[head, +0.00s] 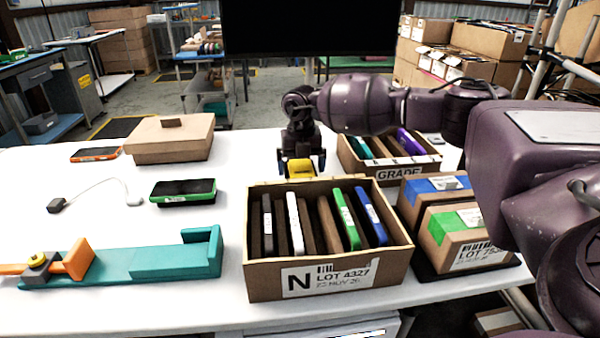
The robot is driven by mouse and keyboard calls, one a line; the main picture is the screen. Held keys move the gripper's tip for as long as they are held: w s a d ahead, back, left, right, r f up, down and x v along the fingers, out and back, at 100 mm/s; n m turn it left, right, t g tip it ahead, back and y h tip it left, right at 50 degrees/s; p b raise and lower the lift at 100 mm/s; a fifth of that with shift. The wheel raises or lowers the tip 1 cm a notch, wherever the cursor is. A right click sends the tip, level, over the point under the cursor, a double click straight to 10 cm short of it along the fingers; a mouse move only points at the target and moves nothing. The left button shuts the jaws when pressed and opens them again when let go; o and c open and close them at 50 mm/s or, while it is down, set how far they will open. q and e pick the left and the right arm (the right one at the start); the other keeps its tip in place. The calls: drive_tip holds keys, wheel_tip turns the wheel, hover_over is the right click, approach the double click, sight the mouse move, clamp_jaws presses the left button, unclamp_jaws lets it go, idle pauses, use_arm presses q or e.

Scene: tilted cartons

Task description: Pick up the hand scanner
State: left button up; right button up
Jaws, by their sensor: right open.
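My right gripper (301,162) points down just behind the front carton, its arm coming in from the right. It is open, with one finger on each side of a small yellow object (300,169). This object looks like the hand scanner, but only its upper part shows and the carton hides the rest. I cannot tell whether the fingers touch it. My left gripper is not in view.
An open carton marked N (328,276) holds several upright devices; the GRADE carton (391,172) stands behind it. Left are a green-edged phone (184,190), a closed brown box (170,140) and a teal fixture (160,263).

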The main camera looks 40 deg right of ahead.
drive_tip(key=shift+r, duration=0.15)
drive_tip(key=c, duration=0.9)
drive_tip(key=shift+r, duration=0.1)
